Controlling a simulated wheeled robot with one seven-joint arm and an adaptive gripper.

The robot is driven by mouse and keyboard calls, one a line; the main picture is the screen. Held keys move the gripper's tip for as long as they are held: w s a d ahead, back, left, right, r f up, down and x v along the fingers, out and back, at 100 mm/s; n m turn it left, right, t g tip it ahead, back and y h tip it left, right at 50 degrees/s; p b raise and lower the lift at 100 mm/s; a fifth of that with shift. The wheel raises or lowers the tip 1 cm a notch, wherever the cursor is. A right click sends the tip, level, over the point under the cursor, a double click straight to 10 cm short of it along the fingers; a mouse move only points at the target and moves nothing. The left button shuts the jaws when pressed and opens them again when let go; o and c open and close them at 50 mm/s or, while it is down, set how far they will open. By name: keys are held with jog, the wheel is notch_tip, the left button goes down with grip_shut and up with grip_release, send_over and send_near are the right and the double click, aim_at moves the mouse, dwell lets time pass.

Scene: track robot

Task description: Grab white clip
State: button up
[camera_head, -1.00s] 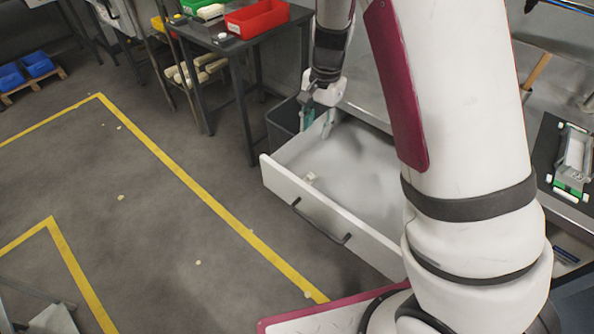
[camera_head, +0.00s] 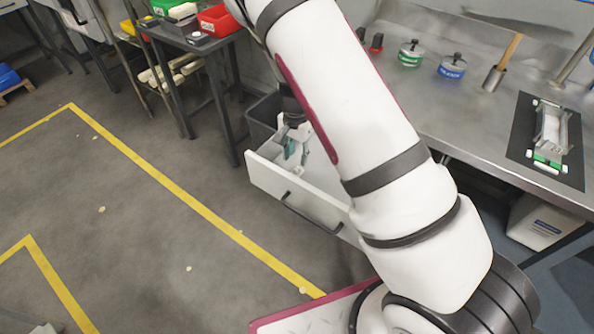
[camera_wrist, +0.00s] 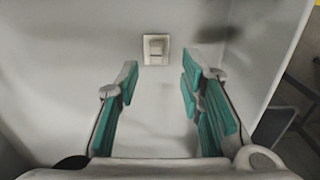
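The white clip (camera_wrist: 155,49) is a small, pale, squarish piece lying on the floor of the open white drawer (camera_head: 268,178). In the wrist view it sits just beyond my fingertips, near the middle of the gap between them. My gripper (camera_wrist: 160,80) has teal finger pads held apart, with nothing between them. In the head view my gripper (camera_head: 291,148) is down inside the drawer, near its left end. My arm hides much of the drawer in that view.
Drawer walls stand close around my gripper. A dark bin (camera_head: 264,112) is behind the drawer's left end. A steel worktop (camera_head: 420,100) with weights and a tool is at right. A table with a red bin (camera_head: 218,18) is at upper left.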

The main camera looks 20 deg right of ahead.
aim_at(297, 168)
jog(key=f, duration=0.5)
jog(key=shift+s+d, duration=0.1)
jog(key=shift+s, duration=0.1)
jog(key=shift+c, duration=0.2)
grip_shut()
